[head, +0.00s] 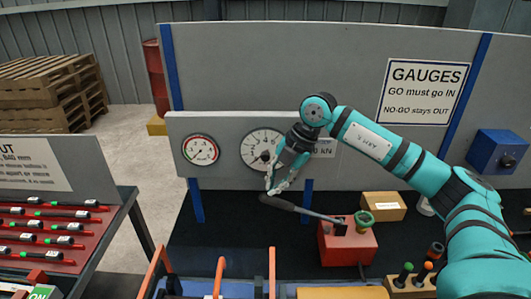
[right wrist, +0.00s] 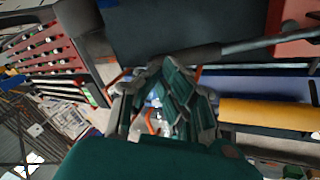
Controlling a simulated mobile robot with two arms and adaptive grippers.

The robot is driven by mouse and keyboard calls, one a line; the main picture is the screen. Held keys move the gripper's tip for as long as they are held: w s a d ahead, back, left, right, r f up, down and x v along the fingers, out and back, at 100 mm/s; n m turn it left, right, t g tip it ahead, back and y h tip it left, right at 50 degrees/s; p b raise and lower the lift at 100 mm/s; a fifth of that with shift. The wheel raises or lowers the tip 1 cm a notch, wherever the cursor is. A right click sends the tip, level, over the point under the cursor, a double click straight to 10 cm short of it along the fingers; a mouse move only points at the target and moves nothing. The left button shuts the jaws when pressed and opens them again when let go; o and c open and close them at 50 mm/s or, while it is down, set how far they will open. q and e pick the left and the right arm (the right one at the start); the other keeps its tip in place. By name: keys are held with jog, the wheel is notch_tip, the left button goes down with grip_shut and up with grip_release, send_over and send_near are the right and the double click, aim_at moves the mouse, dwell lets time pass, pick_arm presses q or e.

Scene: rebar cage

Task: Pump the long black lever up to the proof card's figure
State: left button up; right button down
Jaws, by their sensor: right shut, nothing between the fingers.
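The long black lever (head: 288,206) rises to the left from the red pump block (head: 347,245), its dark grip end raised a little. The lever also crosses the top of the right wrist view (right wrist: 205,55). My right gripper (head: 271,188) is shut and empty, fingers pointing down just above the lever's grip end; I cannot tell whether they touch. It also shows in the right wrist view (right wrist: 168,75). A white card (head: 325,148) reading "kN" is partly hidden behind my right arm, its figure not fully legible. A white dial gauge (head: 258,147) is partly covered by the gripper. My left gripper is not in view.
A smaller red-rimmed gauge (head: 200,150) is on the same grey panel. A green knob (head: 365,220) is on the pump, with a cardboard box (head: 384,206) behind it. A red rack of gauges (head: 45,235) stands left. Orange handles (head: 220,275) rise in front.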

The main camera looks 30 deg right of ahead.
aim_at(266, 199)
jog(key=shift+f, duration=0.1)
jog(key=shift+w+a+f+b, duration=0.2)
jog(key=shift+a+f+b, duration=0.1)
jog(key=shift+f, duration=0.25)
jog(key=shift+w+a+f+b, duration=0.1)
jog(key=shift+a+f+b, duration=0.15)
jog(key=shift+f, duration=0.4)
jog(key=shift+w+a+f+b, duration=0.2)
jog(key=shift+f+b, duration=0.2)
jog(key=shift+f, duration=0.35)
jog(key=shift+a+f+b, duration=0.15)
jog(key=shift+f+b, duration=0.15)
jog(key=shift+f, duration=0.25)
